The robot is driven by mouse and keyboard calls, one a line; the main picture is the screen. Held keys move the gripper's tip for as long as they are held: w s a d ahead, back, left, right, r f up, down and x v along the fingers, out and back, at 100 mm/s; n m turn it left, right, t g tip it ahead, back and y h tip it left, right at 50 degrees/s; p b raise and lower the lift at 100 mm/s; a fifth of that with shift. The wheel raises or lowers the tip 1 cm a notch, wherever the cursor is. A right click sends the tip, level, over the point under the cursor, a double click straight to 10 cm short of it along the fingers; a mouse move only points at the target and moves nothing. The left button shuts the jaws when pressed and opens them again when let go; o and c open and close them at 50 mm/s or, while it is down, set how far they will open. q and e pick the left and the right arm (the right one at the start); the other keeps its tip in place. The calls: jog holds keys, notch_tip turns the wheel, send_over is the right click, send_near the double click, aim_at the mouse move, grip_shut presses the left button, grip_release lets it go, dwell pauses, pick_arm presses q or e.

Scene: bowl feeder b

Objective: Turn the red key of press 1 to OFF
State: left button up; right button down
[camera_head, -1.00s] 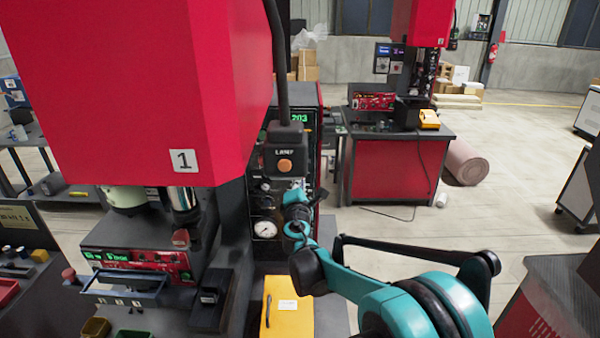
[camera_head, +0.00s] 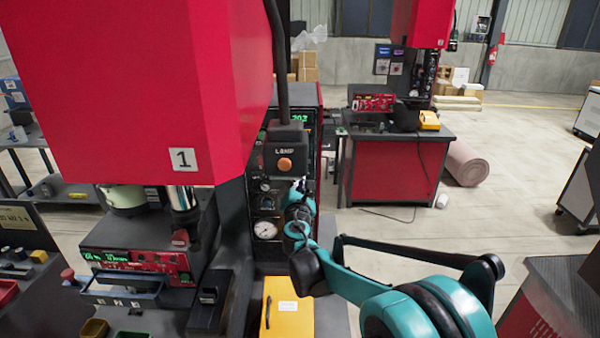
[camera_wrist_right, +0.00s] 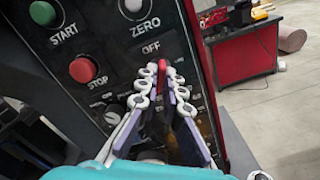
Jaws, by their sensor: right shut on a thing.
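Press 1 (camera_head: 140,80) is the big red machine at the left of the head view, with a white "1" plate (camera_head: 183,159). Its black control panel (camera_head: 265,205) faces me. In the right wrist view the red key (camera_wrist_right: 161,70) stands just below the OFF label (camera_wrist_right: 151,48), pointing up towards it. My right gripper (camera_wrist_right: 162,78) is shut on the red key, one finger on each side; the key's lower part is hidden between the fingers. In the head view my right wrist covers the key. My left gripper is not in view.
A green START button (camera_wrist_right: 43,13), a red STOP button (camera_wrist_right: 83,70) and a white ZERO button (camera_wrist_right: 133,5) are close to the fingers. A yellow box (camera_head: 285,305) stands below. Open floor lies to the right.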

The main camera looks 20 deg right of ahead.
jog(key=n, duration=0.4)
jog(key=n, duration=0.3)
jog(key=shift+n, duration=0.4)
jog(key=c, duration=1.6)
grip_release()
jog(key=v, duration=0.7)
